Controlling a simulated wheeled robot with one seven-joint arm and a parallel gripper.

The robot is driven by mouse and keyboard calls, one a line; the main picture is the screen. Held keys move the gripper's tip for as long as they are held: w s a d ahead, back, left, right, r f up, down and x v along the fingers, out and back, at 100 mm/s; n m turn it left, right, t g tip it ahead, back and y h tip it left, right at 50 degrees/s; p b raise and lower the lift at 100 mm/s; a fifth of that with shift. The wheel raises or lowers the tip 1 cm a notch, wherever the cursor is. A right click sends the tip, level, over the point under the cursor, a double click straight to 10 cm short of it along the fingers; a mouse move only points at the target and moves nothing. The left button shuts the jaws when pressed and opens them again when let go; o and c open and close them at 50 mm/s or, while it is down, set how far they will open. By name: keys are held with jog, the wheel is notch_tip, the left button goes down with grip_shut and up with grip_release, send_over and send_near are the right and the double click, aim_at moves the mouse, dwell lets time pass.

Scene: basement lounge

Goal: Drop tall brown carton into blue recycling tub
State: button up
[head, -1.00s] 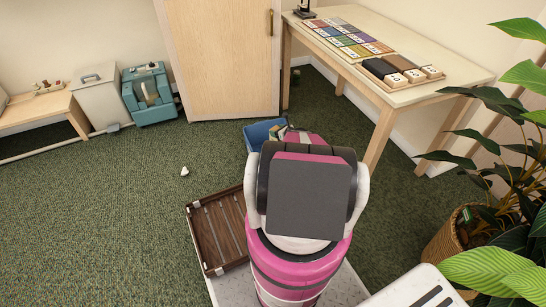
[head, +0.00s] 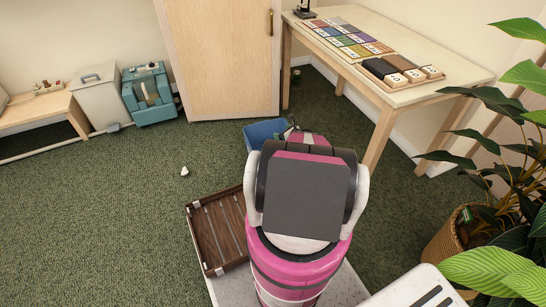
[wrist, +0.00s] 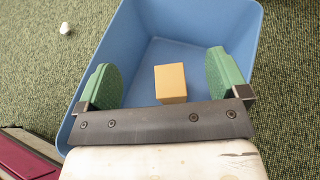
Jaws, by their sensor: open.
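The blue recycling tub (head: 262,131) stands on the carpet beyond my arm, partly hidden by it. In the wrist view the tub (wrist: 210,22) fills the middle, seen from above. The brown carton (wrist: 171,84) shows inside the tub's outline, apart from both fingers, and appears to be down in the tub. Its lower end is hidden behind my gripper's dark bar. My gripper (wrist: 162,82) is open and empty over the tub, with one green finger pad on each side. In the head view my arm hides most of the gripper.
A wooden table (head: 455,88) with coloured tiles stands to the right of the tub. A wooden door (head: 222,60) is behind it. A slatted brown tray (head: 220,232) is at my left front. A small white object (head: 184,171) lies on the carpet. A potted plant (head: 450,245) is at right.

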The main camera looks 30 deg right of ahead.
jog(key=v, duration=0.6)
jog(key=shift+s+r, duration=0.1)
jog(key=shift+s, duration=0.05)
